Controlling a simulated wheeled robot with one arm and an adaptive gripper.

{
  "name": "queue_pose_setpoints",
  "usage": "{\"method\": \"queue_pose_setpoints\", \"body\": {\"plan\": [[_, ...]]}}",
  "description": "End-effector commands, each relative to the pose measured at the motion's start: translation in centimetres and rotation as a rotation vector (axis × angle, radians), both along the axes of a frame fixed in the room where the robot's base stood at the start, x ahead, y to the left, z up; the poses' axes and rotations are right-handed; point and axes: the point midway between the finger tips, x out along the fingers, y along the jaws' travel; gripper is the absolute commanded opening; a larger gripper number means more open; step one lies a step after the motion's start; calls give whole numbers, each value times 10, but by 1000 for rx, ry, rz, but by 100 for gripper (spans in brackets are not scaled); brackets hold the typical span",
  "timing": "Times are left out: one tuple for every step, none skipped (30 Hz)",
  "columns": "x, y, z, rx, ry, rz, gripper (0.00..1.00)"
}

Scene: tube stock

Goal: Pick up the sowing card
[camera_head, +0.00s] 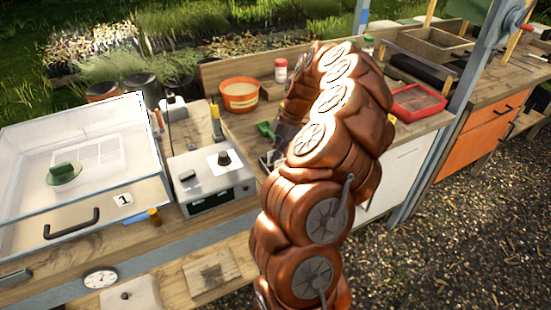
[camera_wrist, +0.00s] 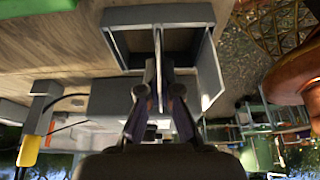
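In the wrist view my gripper (camera_wrist: 159,82) has its two fingertips close together, one on each side of a thin upright strip (camera_wrist: 158,50). The strip is seen edge-on and runs from a grey open-topped holder (camera_wrist: 120,16) towards me. It may be the sowing card or a divider of the holder; I cannot tell which. I also cannot tell whether the fingertips touch it. In the head view my copper-coloured arm hides my gripper and most of the area around it.
In the head view a clear-lidded box (camera_head: 85,150) and a grey control unit (camera_head: 212,185) stand left of my arm. An orange pot (camera_head: 239,97), a white bottle with a red cap (camera_head: 281,70) and a red tray (camera_head: 418,102) are behind. A blue-grey post (camera_head: 440,140) rises right of my arm.

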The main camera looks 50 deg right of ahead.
Motion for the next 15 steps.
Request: {"method": "queue_pose_setpoints", "body": {"plan": [[0,0,1,0,-1,0,0],[0,0,2,-1,-1,0,0],[1,-1,4,-2,-2,-1,0],[1,-1,6,-3,-3,-2,0],[1,-1,9,-4,-3,-2,0],[1,-2,15,-5,-4,-2,0],[1,-1,19,-4,-3,-2,0],[1,-1,24,-3,-3,-1,0],[1,-1,31,-4,-3,0,0],[1,-1,36,-5,-3,0,0],[1,-1,42,-5,-4,0,0],[1,-1,50,-4,-4,0,0],[1,-1,55,-4,-5,-1,0],[1,-2,60,-5,-5,-3,0],[1,-1,66,-5,-5,-1,0]]}}
